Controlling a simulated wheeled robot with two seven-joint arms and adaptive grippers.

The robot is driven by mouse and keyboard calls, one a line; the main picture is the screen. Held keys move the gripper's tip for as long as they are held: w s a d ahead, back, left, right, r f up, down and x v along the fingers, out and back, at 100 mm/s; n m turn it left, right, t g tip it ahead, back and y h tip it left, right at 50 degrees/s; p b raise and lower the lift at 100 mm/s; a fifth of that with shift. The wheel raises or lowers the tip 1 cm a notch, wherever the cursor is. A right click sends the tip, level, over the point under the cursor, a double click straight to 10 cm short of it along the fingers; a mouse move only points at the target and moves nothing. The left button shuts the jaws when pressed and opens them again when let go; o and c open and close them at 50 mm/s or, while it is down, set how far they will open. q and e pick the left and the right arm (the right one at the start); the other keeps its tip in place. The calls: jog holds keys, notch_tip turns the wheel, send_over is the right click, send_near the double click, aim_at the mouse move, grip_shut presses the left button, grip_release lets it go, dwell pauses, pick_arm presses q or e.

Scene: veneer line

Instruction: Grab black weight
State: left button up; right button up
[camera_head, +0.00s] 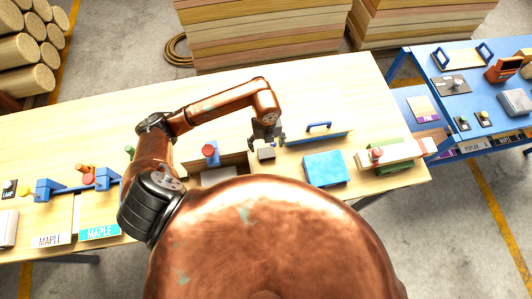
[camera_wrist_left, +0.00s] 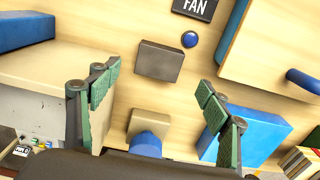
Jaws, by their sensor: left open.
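A dark block (camera_wrist_left: 159,62), which looks like the black weight, lies on the pale wood surface in the left wrist view. It is beyond my left fingertips, between their lines, and nothing grips it. In the head view my left gripper (camera_head: 266,132) is over the middle of the table, pointing down. A small grey block (camera_head: 266,154) shows just below it; I cannot tell if it is the same block. In the left wrist view my left gripper (camera_wrist_left: 158,98) is open and empty, its green-padded fingers wide apart. My right gripper is not in view.
A tan block with a blue knob (camera_wrist_left: 148,128) lies close between the fingers. A blue box (camera_wrist_left: 262,133) is by the right finger. A blue button (camera_wrist_left: 190,39) and FAN label (camera_wrist_left: 195,8) are beyond. The table (camera_head: 330,80) is clear at the back.

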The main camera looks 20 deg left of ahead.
aim_at(266, 153)
pick_arm(q)
notch_tip(266, 153, down, 6)
jog(key=shift+s+r+p, duration=0.1)
jog(key=shift+p, duration=0.25)
jog(key=shift+c, duration=0.7)
grip_shut()
